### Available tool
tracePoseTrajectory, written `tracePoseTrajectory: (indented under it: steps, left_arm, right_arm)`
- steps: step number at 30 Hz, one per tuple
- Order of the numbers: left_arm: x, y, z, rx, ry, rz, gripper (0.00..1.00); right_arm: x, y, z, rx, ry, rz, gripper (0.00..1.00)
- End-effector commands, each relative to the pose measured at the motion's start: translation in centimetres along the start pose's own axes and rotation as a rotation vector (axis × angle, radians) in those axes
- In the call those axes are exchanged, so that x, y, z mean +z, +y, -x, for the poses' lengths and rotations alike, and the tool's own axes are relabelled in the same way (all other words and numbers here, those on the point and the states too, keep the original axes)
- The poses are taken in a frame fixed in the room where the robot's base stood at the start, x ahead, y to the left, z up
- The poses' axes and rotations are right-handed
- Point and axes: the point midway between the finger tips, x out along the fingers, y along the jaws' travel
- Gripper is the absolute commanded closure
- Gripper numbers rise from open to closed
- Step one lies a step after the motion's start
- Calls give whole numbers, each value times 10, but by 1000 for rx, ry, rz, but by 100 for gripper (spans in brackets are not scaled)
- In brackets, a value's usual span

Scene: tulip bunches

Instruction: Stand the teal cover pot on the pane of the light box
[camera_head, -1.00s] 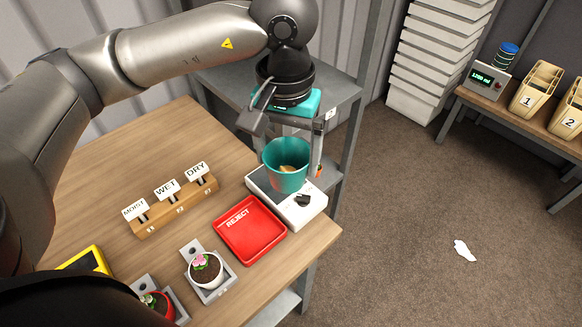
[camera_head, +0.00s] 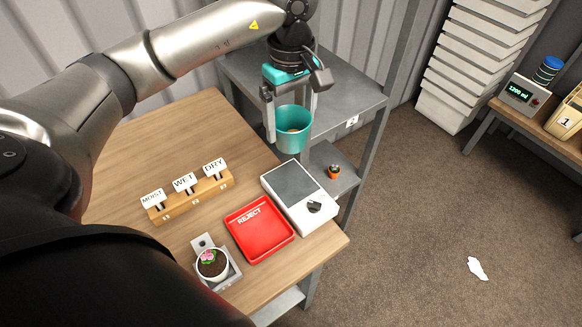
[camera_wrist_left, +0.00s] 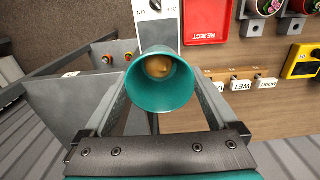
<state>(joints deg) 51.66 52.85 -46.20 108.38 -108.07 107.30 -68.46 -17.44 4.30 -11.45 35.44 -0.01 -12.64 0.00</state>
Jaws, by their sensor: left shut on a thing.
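The teal cover pot (camera_head: 292,133) is held upright between the fingers of my left gripper (camera_head: 291,108), which is shut on it. Something yellowish-brown shows inside the pot. In the left wrist view the pot (camera_wrist_left: 158,99) shows from above, its mouth facing the camera. The white light box (camera_head: 322,218) stands on the table, with its grey pane (camera_head: 291,182) bare and a dark knob near its front. In the head view the pot appears just behind the box's far edge, in the air. The light box (camera_wrist_left: 157,30) is partly covered by the pot in the wrist view. My right gripper is out of view.
A red REJECT tray (camera_head: 262,232) lies beside the light box. A wooden label stand (camera_head: 190,200) and a potted pink flower (camera_head: 212,263) are on the table (camera_head: 140,145). A grey shelf (camera_head: 350,97) stands behind, with a small orange pot (camera_head: 334,171) lower down.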

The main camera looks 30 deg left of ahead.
Motion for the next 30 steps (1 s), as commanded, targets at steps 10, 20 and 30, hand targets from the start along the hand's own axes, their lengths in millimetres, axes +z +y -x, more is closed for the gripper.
tracePoseTrajectory:
  steps: [10, 20, 30]
  left_arm:
    - [1, 0, -83, -1, -2, -2, 72]
    - [1, 0, -112, 0, -1, -2, 72]
    - [0, 1, -136, 3, 1, -3, 72]
  right_arm:
    - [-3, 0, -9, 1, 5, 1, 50]
    - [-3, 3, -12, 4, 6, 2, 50]
    - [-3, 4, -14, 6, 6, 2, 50]
